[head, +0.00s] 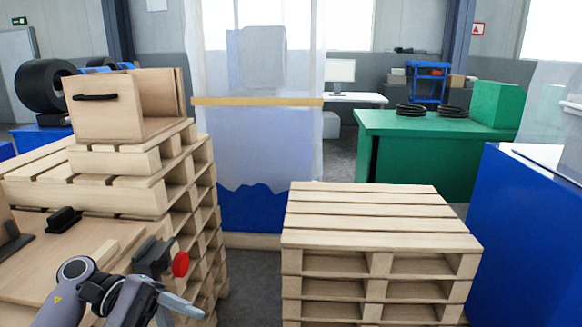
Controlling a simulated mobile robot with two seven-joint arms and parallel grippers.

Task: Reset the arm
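My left arm comes in from the bottom left of the head view, over the near end of the pallet stack. My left gripper (178,308) is low in the picture, with pale grey fingers pointing right and down. Part of it is cut off by the bottom edge, so its opening is unclear. No held object shows in it. A dark device with a red round knob (181,264) is just above and behind the gripper; I cannot tell whether they touch. My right arm and gripper are not in view.
A pallet stack (120,205) on the left bears an open wooden box (110,112) with a black handle. Another pallet stack (372,212) stands bare at centre right. A blue cabinet (520,235) is at the right, and a green bench (425,150) stands behind. Floor shows between the stacks.

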